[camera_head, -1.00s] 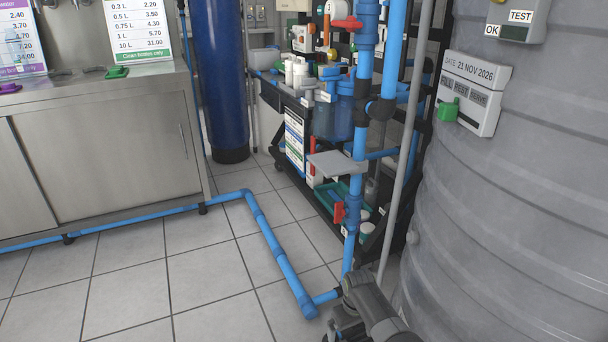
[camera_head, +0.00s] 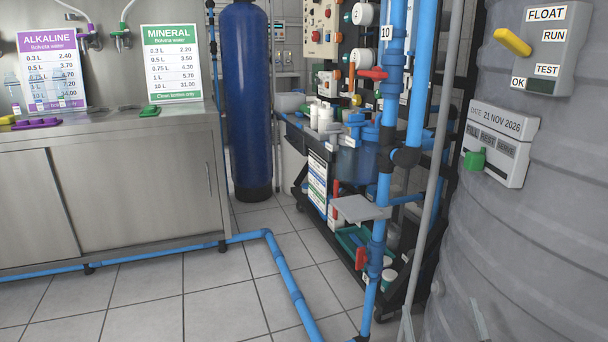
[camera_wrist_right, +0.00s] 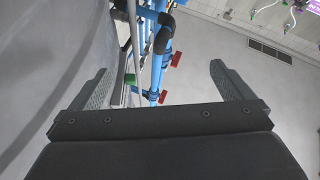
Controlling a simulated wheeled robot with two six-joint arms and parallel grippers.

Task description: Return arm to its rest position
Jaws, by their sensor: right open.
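My right gripper (camera_wrist_right: 160,82) is open and empty in the right wrist view, with two grey fingers spread wide apart. In the head view only grey fingertips of my right gripper (camera_head: 444,323) show at the bottom edge, in front of the large grey tank (camera_head: 540,240). The rest of that arm is out of the picture. In the wrist view the grey tank (camera_wrist_right: 50,70) lies on the left and blue pipes (camera_wrist_right: 158,65) stand beyond the fingers. My left gripper is not in view.
A black rack with blue pipes (camera_head: 379,235) and a small grey shelf (camera_head: 360,208) stands left of the tank. A steel counter (camera_head: 130,205) is at the left, a blue cylinder (camera_head: 248,100) behind. A blue pipe (camera_head: 285,275) crosses the tiled floor; tiles (camera_head: 215,300) left of it are clear.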

